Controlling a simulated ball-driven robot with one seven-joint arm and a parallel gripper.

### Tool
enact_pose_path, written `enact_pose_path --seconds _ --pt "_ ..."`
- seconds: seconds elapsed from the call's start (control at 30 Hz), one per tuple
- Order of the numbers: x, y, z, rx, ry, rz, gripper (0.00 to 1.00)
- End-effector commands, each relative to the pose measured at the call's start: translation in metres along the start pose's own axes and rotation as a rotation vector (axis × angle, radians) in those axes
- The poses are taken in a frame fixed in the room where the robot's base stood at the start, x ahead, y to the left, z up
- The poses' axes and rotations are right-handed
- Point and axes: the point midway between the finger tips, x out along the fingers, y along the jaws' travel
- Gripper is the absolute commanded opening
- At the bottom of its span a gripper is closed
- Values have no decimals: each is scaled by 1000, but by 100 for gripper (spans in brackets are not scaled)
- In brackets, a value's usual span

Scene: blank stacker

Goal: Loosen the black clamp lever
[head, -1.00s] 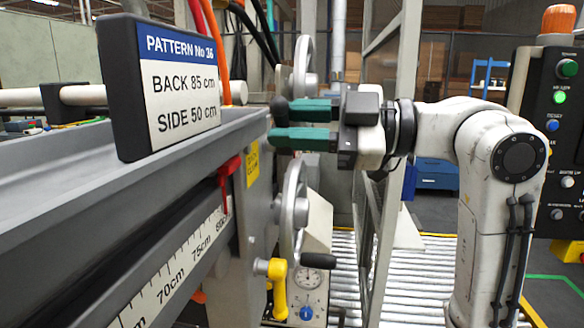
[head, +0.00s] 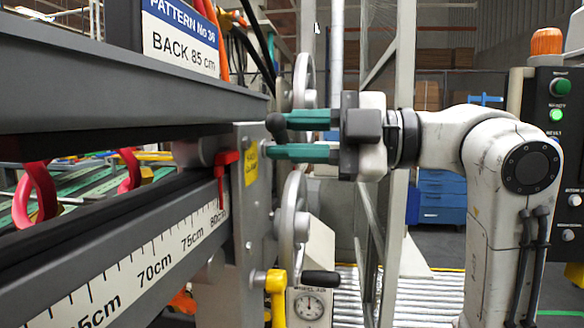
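A black rounded knob (head: 277,127) on a short stem shows at the fingertips of my gripper (head: 293,136). It may be the end of the black clamp lever or a handle of the upper handwheel; I cannot tell which. My gripper points left from the right, its two green fingers apart, one above the other. The knob overlaps the tip of the upper finger in the picture; whether they touch is unclear. The rest of the lever is hidden behind the fingers.
A red lever (head: 224,172) and a yellow handle (head: 276,292) sit close by on the machine. An upper handwheel (head: 303,78) and a lower handwheel (head: 291,215) with a black handle (head: 321,278) are behind. The pattern sign (head: 180,42) stands above the dark beam (head: 120,95).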

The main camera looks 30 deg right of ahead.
Motion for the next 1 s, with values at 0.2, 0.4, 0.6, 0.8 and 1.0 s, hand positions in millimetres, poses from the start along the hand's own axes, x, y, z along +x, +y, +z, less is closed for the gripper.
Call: enact_pose_path --seconds 0.2,0.4,0.6,0.8,1.0 --pt "0 -8 2 -86 1 -1 29" --pt "0 -12 2 -167 0 -1 29" --pt "0 -16 3 -251 0 -1 29" --pt "-2 -14 2 -274 -1 0 29" --pt "-16 -14 3 -273 -2 0 29"
